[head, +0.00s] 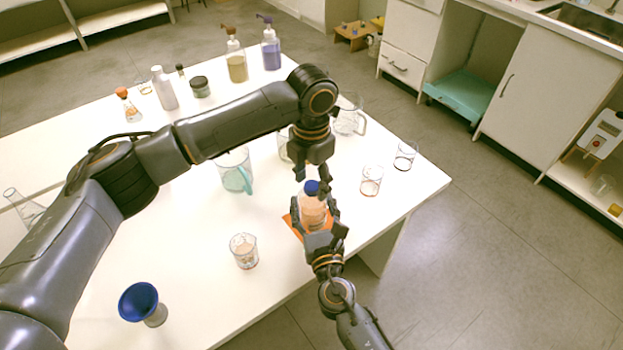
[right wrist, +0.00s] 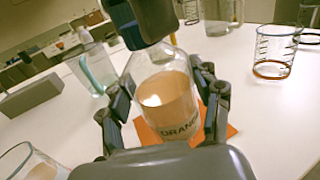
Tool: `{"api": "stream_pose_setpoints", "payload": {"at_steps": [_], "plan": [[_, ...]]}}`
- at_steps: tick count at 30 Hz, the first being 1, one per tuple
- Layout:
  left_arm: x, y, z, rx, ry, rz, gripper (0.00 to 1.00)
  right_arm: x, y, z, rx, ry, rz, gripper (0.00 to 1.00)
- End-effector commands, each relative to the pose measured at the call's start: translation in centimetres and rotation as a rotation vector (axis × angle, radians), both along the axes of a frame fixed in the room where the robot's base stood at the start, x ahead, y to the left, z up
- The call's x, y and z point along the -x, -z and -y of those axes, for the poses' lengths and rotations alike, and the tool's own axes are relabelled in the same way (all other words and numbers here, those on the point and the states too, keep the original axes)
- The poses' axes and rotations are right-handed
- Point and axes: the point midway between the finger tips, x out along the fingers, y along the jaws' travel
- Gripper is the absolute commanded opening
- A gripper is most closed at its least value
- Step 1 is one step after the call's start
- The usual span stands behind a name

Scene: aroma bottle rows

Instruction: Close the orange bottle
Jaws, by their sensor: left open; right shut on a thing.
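The orange bottle (head: 313,214) is clear, holds orange liquid and stands upright on an orange mat (head: 292,222) near the table's front edge. The label reads "ORANGE" in part on the bottle (right wrist: 168,105) in the right wrist view. My right gripper (head: 318,222) is shut on its body from the front.
Beakers stand left (head: 244,251) and right (head: 371,180) of the bottle. A glass jug (head: 349,116) and a teal-handled jug (head: 235,172) stand behind. A blue funnel (head: 139,301) is at the front left. Pump bottles (head: 270,48) and jars stand along the back.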

Motion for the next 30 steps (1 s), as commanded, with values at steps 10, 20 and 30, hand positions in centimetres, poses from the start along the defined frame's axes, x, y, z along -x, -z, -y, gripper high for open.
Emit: {"api": "stream_pose_setpoints", "payload": {"at_steps": [10, 20, 30], "plan": [[0.0, -4.1, 0.1, 0.002, 0.001, 0.002, 0.54, 0.0, 0.0, 0.0, 0.0, 0.0, -0.001, 0.0], [0.0, -4.3, 0.0, 0.001, -0.003, 0.001, 0.52, 0.0, 0.0, 0.0, 0.001, 0.0, -0.001, 0.0], [0.0, -4.7, 0.0, 0.0, -0.386, 0.0, 0.52, 0.0, 0.0, 0.0, 0.0, 0.0, 0.0, 0.0]]}}
